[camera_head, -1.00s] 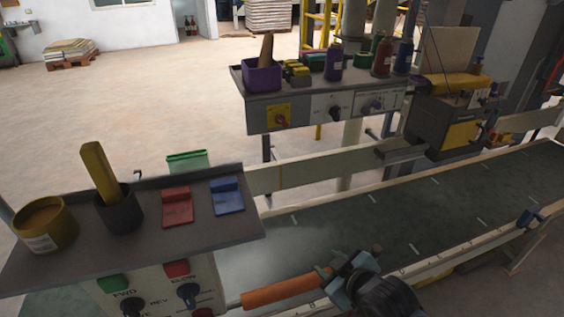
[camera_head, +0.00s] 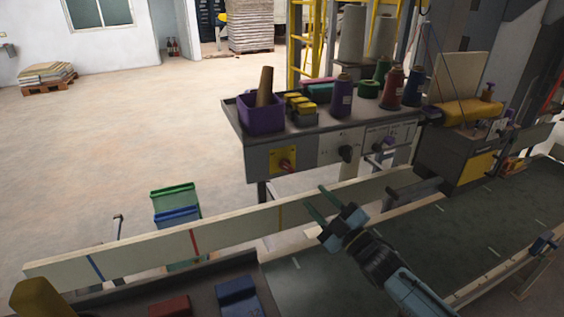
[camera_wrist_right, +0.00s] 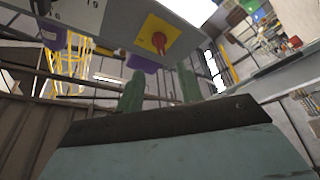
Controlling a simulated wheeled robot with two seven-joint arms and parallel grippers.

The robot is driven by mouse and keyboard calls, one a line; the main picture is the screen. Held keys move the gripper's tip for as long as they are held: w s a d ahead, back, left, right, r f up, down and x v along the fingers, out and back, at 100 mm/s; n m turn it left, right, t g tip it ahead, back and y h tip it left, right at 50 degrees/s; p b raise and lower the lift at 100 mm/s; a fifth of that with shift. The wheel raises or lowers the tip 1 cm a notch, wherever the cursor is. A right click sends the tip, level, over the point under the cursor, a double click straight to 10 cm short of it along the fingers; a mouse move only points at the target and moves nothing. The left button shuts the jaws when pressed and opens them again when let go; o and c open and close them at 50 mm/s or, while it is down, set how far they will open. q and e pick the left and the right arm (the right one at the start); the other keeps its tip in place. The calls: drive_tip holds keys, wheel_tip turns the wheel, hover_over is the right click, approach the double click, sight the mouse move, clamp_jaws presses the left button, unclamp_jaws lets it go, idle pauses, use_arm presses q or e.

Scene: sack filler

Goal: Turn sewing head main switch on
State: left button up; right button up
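The red rotary knob (camera_head: 286,166) sits on a yellow plate (camera_head: 275,157) at the left end of the grey control panel's front. In the right wrist view the red knob (camera_wrist_right: 159,42) and yellow plate (camera_wrist_right: 147,34) show above the fingers. My right gripper (camera_head: 315,201) is below and a little right of the knob, apart from it, with its fingers pointing up and left. Its two green fingers are spread, with nothing seen between them; they show in the right wrist view too (camera_wrist_right: 160,88). My left gripper is not in view.
A purple bin (camera_head: 262,117), thread cones (camera_head: 392,88) and small boxes stand on the panel's top. A long pale rail (camera_head: 225,225) runs below the panel. The dark conveyor belt (camera_head: 370,255) lies right of the near shelf (camera_head: 190,275). A sewing machine (camera_head: 462,135) stands at right.

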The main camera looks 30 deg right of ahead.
sight(288, 169)
drive_tip(key=p+x, duration=0.1)
drive_tip(key=x, duration=1)
drive_tip(key=shift+r, duration=0.1)
drive_tip(key=shift+w+a, duration=0.15)
drive_tip(key=shift+w, duration=0.25)
drive_tip(key=shift+w+r, duration=0.1)
drive_tip(key=c, duration=0.7)
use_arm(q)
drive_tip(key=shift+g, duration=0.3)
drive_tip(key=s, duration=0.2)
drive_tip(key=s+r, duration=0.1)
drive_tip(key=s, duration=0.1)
use_arm(e)
drive_tip(key=shift+o, duration=0.2)
